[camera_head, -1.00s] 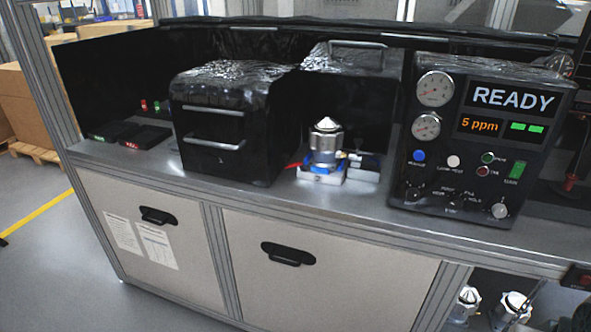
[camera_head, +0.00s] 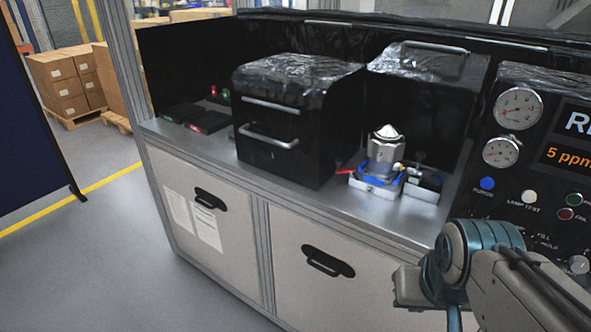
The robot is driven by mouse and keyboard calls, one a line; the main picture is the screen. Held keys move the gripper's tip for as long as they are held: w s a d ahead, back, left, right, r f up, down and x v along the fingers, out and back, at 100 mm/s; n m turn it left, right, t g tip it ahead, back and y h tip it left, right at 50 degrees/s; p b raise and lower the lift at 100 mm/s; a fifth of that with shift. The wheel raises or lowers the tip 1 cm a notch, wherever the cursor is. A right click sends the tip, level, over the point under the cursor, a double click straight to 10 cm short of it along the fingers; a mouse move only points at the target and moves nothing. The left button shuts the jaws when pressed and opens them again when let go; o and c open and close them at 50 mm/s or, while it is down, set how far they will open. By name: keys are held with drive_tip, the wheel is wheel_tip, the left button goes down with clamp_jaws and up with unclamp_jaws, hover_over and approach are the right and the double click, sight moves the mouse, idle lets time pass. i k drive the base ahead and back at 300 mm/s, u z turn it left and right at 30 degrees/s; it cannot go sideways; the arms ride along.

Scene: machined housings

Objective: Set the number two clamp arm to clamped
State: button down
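A silver machined housing with a conical top (camera_head: 385,150) stands upright in a small fixture with a blue and white base (camera_head: 376,187) on the steel bench. A small red part (camera_head: 346,171) sticks out at the fixture's left side, and small metal parts show at its right side. Clamp arms are too small to tell apart here; no number can be read, and I cannot tell which are clamped. Part of my arm, with a teal joint, shows at the lower right, in front of the bench and apart from the fixture. My gripper itself is not in view.
A black box with two handles (camera_head: 290,150) stands left of the fixture. A black gauge panel (camera_head: 520,180) stands to the right. Bare bench top (camera_head: 335,200) lies in front of the fixture, above cabinet doors (camera_head: 320,275). Open floor (camera_head: 110,270) is at the left.

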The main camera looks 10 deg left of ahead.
sight(352, 172)
drive_tip(key=u, duration=0.3)
drive_tip(key=i, duration=0.85)
drive_tip(key=z, duration=0.1)
